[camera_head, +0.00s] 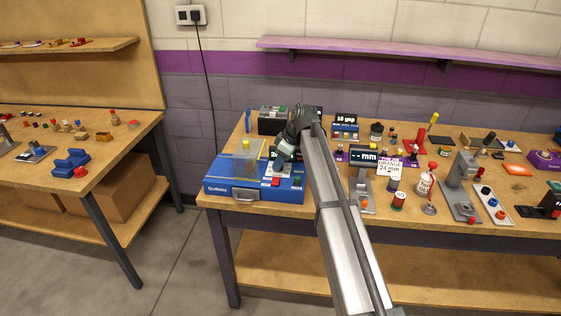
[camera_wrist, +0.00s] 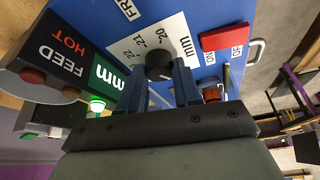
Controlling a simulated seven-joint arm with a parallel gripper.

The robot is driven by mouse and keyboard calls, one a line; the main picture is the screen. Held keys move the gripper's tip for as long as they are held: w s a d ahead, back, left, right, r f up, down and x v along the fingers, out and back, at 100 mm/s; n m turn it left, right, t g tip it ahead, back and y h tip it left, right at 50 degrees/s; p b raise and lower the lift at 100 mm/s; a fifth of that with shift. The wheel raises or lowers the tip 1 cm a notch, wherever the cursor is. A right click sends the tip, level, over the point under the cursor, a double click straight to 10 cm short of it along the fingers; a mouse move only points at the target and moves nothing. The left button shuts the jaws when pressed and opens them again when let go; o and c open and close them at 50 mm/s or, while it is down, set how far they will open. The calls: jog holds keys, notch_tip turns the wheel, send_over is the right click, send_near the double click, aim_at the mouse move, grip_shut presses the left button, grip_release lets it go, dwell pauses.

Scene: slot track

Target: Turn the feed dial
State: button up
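A black round dial knob (camera_wrist: 158,66) sits on a white scale plate (camera_wrist: 165,38) marked 20, 21, 22 and mm, on a blue panel. My gripper (camera_wrist: 162,80) is at this knob in the wrist view, with one blue finger on each side of it. The fingers are apart, close to the knob's sides; I cannot tell whether they press on it. In the head view my gripper (camera_head: 283,160) reaches down over the blue machine (camera_head: 225,190) on the bench, and the knob is hidden there.
A red ON/OFF switch (camera_wrist: 225,36) is to the right of the knob in the wrist view. A dark box lettered FEED HOT (camera_wrist: 62,52) and a green mm display (camera_wrist: 106,76) are to the left. A clear-walled box (camera_head: 246,162) stands on the blue machine. Several bottles and fixtures crowd the bench at right.

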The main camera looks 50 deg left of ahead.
jog(key=c, duration=0.5)
jog(key=shift+m, duration=0.3)
jog(key=m+t, duration=0.1)
jog(key=m, duration=0.1)
jog(key=shift+s+d+m, duration=0.1)
jog(key=shift+m, duration=0.2)
jog(key=shift+m+t+y, duration=0.3)
jog(key=shift+m+t, duration=0.7)
jog(key=shift+m, duration=1.2)
jog(key=o, duration=1.1)
jog(key=shift+s, duration=0.1)
